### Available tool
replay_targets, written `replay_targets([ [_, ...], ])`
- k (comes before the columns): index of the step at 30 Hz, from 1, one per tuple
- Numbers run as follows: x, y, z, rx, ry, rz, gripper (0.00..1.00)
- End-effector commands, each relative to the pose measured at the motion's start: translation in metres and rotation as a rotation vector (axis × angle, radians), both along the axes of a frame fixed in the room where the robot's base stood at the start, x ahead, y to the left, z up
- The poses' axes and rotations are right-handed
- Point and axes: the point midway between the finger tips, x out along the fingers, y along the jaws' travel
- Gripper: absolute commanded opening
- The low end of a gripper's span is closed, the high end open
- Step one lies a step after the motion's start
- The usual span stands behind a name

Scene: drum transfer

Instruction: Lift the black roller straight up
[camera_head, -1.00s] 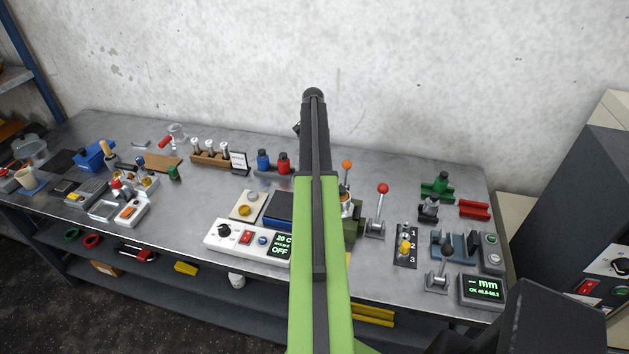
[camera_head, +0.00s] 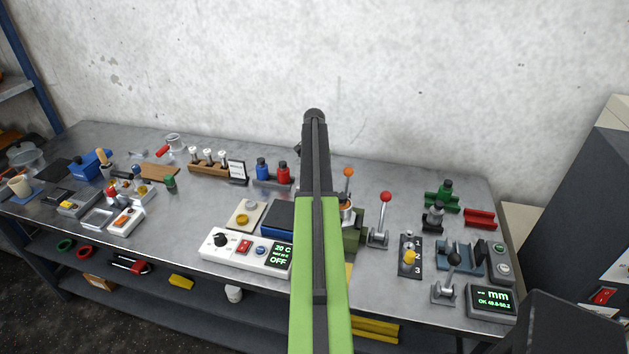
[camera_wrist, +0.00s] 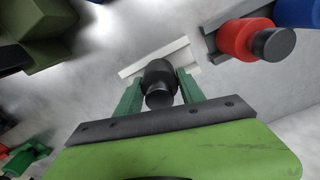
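The black roller (camera_wrist: 158,84) shows in the middle of the wrist view, between the two green fingers of my gripper (camera_wrist: 160,88). The fingers press close on both its sides, with no visible gap. A pale cradle (camera_wrist: 135,69) lies just behind or below the roller. I cannot tell whether the roller is clear of it. In the head view my own arm hides the gripper, the roller and the cradle.
Beside the gripper are a red roller (camera_wrist: 238,39) and a blue roller (camera_wrist: 296,12) on a grey holder (camera_head: 268,184). The wall is close behind.

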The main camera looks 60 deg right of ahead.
Motion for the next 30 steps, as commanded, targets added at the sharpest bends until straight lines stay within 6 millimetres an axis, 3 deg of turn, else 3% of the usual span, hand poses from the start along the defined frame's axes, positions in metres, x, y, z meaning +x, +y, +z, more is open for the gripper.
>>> replay_targets([
  [1,0.0,0.0,0.0,0.0,0.0,0.0,0.37],
  [10,0.0,0.0,0.0,0.0,-0.001,0.0,0.0],
  [22,0.0,0.0,0.004,0.0,-0.001,0.0,0.0],
  [30,0.0,0.0,0.037,0.002,0.0,0.0,0.0],
])
